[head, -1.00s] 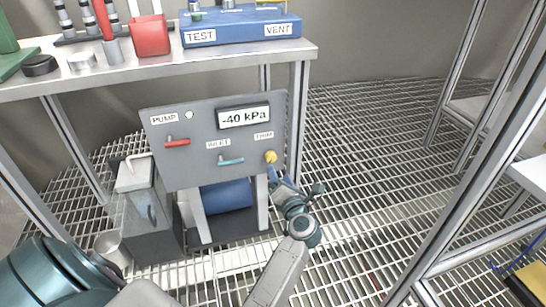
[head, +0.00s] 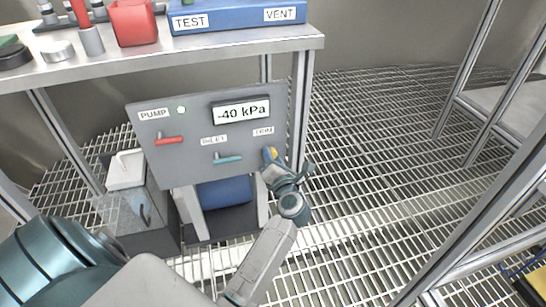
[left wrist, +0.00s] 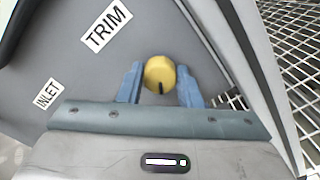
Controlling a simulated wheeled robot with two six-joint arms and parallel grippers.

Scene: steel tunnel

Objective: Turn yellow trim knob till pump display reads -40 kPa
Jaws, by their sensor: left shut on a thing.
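The grey pump panel (head: 190,165) stands under the bench. Its display (head: 241,112) reads -40 kPa. The yellow trim knob (head: 270,153) is at the panel's right side, below the TRIM label (head: 263,132), and is partly hidden by my gripper. My left gripper (head: 271,162) is at the panel with its blue fingers around the knob. In the left wrist view the knob (left wrist: 160,73) sits between the two fingertips (left wrist: 160,85), its dark mark pointing toward the gripper's palm. My left gripper is shut on it. My right gripper is not in view.
A red lever (head: 170,139) and a teal INLET lever (head: 228,160) are on the panel left of the knob. A bench leg (head: 301,115) stands close to the panel's right edge. Metal grating floor (head: 380,150) lies open to the right, with a rack frame (head: 475,240) beyond.

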